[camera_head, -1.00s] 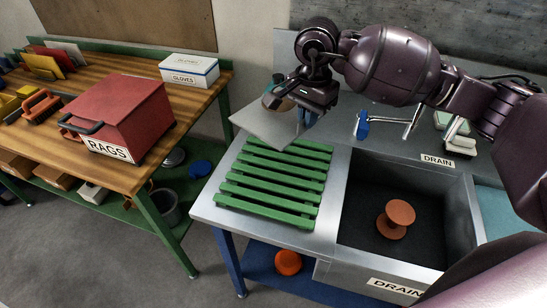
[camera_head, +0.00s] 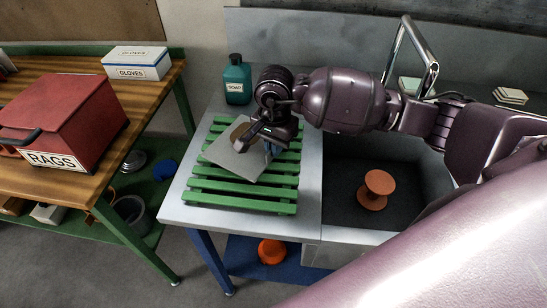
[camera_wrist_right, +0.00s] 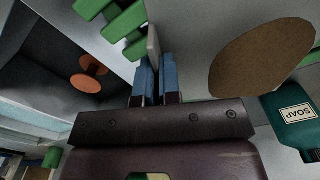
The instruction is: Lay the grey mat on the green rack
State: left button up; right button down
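The grey mat (camera_head: 228,158) is a thin flat sheet above the middle and back of the green slatted rack (camera_head: 240,200). My right gripper (camera_head: 270,148) is shut on the mat's right edge. In the right wrist view, the mat (camera_wrist_right: 153,42) shows nearly edge-on between the blue fingertips (camera_wrist_right: 155,68), with green slats (camera_wrist_right: 122,22) beside it. The mat looks tilted in the head view; I cannot tell whether it touches the slats. The gripper and mat hide part of the rack's back. My left gripper is not in view.
A brown disc (camera_head: 238,131) lies behind the mat, near the teal soap bottle (camera_head: 236,85). Right of the rack is a sink with an orange spool (camera_head: 374,190) and a tall tap (camera_head: 420,60). A red rags box (camera_head: 65,115) stands on the left bench.

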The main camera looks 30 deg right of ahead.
notch_tip(320, 180, down, 4)
jog(key=shift+s+f+b, duration=0.1)
jog(key=shift+b, duration=0.7)
jog(key=shift+f, duration=0.15)
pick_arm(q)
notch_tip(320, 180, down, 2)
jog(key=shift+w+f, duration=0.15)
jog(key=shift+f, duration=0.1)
pick_arm(e)
jog(key=c, duration=1.3)
grip_release()
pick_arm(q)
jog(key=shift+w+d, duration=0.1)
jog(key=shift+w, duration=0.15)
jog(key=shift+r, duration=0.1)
